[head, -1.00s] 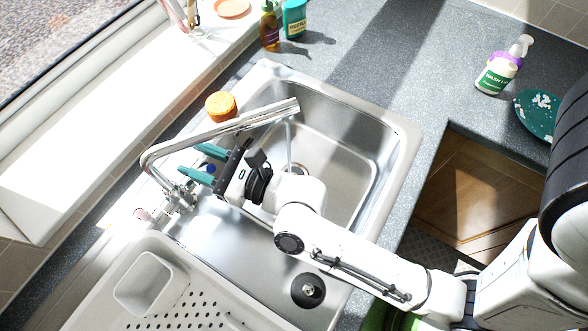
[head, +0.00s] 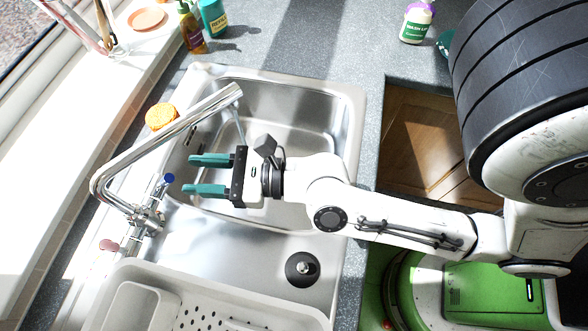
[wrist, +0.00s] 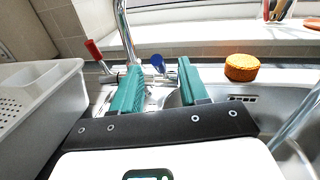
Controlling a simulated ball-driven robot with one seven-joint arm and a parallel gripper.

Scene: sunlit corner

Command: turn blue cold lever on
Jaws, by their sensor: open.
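The blue cold lever (head: 169,179) stands on the chrome tap (head: 148,219) behind the sink, near the spout's base. In the wrist view the blue lever (wrist: 184,68) shows beside the right fingertip. A thin stream of water (head: 240,130) seems to fall from the spout (head: 205,112). My gripper (head: 188,174) is open and empty, with two teal fingers pointing left at the tap. Its tips are just right of the blue lever, seemingly apart from it. In the wrist view my gripper (wrist: 160,76) spans the tap area.
The red lever (wrist: 95,52) is left of the fingers. An orange sponge (head: 161,116) sits behind the sink (head: 350,110). A white drying rack (head: 225,277) stands at the front left. Bottles (head: 192,28) stand at the back. The spout arches over the basin close to my gripper.

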